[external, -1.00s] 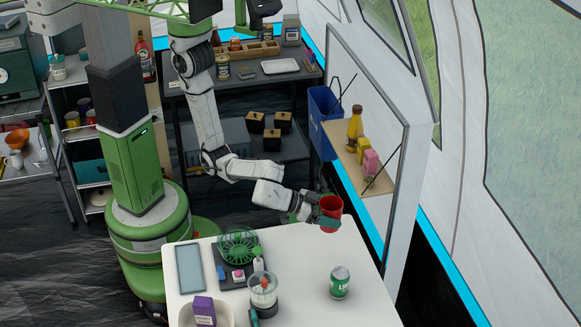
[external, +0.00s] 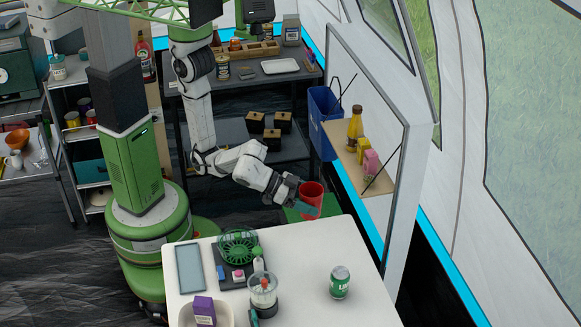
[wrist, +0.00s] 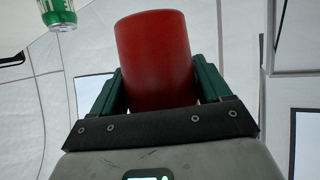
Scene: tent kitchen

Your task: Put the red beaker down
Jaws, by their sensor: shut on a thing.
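The red beaker (external: 311,195) is upright in the external view, in the air near the far edge of the white table (external: 318,262). My gripper (external: 304,207) is shut on it, with the fingers at its sides. In the wrist view the red beaker (wrist: 155,58) fills the middle between the two green fingers of my gripper (wrist: 152,88). The beaker's inside is hidden in the wrist view.
A green can (external: 340,282) stands on the table, right of a clear blender-like jar (external: 263,290). A green fan (external: 238,246), a grey tray (external: 190,267) and a purple box (external: 204,311) are at the left. The table's far right part is bare.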

